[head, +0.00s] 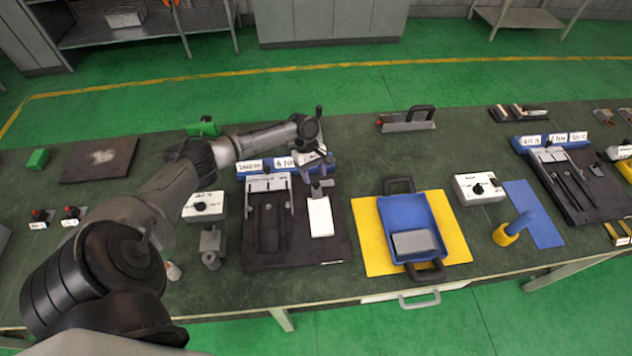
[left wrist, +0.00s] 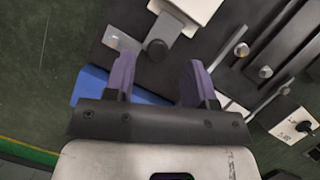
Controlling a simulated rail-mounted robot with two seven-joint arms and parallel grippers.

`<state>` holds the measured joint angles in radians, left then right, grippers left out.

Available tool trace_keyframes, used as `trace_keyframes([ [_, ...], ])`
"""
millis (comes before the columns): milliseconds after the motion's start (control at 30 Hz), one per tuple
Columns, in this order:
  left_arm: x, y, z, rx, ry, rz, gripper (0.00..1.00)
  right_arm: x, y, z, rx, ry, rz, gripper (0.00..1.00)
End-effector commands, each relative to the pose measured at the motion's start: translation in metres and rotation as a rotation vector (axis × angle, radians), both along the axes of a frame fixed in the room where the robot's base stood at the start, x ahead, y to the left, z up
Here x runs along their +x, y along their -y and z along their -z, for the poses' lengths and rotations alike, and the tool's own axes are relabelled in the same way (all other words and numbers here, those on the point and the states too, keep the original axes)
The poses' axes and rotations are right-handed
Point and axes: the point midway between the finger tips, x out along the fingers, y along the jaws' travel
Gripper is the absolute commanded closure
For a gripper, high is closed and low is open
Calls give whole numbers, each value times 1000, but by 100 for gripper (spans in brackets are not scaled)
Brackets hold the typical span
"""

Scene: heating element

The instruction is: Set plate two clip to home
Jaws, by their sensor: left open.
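A dark fixture plate (head: 330,253) lies on the bench left of centre, with a metal rail assembly (head: 268,184) and a white block (head: 320,217) on it. A small grey clip with a dark round knob (left wrist: 157,50) sits at the end of the white block, which also shows in the left wrist view (left wrist: 185,12). My left gripper (head: 318,168) is over the back of this plate. Its purple fingers (left wrist: 158,80) are open, with the knob just beyond the gap between them. I cannot tell whether they touch it. A second dark plate (head: 600,196) stands at the right. I cannot read which is plate two.
Blue label holders (head: 328,163) stand behind the left plate. A white control box (head: 204,206) and a grey block (head: 211,246) are to its left. A yellow mat (head: 368,250) with a blue tray (head: 405,212) is to its right. Bare bench shows behind the tray.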

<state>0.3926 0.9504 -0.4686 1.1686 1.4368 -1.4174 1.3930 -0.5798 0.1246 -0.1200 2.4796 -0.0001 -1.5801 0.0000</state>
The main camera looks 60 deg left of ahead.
Motion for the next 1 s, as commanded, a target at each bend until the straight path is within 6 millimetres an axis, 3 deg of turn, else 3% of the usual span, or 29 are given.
trace_keyframes([
  [300, 1, -23, -56, 1, 2, 1, 50, 0, -1, -2, 2, 0, 1, 47],
  [500, 1, -32, -77, 1, 0, 1, 50, 0, -2, -2, 7, 0, 4, 47],
  [1000, 1, -35, -86, 0, -1, 1, 50, 0, -2, -2, 8, 0, 5, 47],
])
